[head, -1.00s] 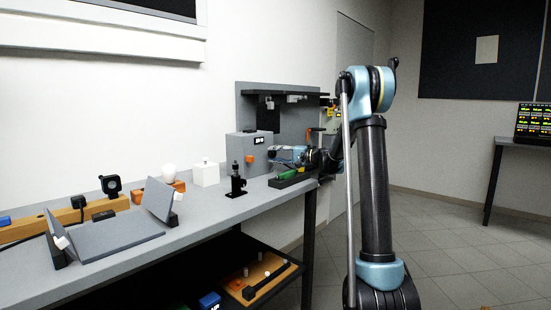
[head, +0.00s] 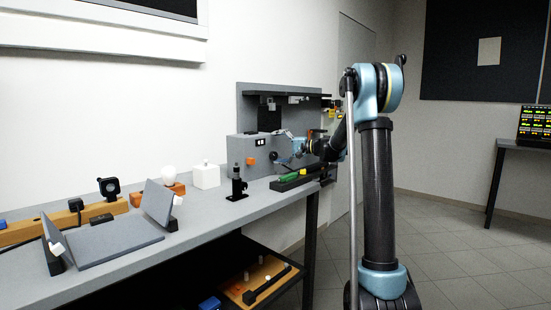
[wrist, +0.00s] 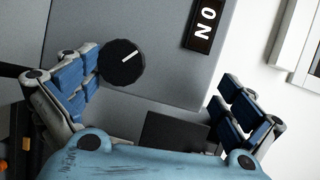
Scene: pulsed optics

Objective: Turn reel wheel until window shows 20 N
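The reel wheel (wrist: 122,63) is a dark round knob with a white line, on a grey box face in the wrist view. In the head view it shows as a small dark disc (head: 273,156) on the grey box (head: 240,148). A black window (wrist: 203,25) with white characters, sideways and partly cut off by the picture's top, is up and right of the wheel; I can make out an N and a round character. The window also shows in the head view (head: 260,142), too small to read. My gripper (wrist: 160,95) is open, its left finger close beside the wheel; contact is unclear.
A green item (head: 290,177) on a dark tray lies on the bench below my gripper. A black post mount (head: 237,184) stands in front of the box. A dark shelf (head: 300,95) hangs above. The grey bench top (head: 215,210) has free room at the front.

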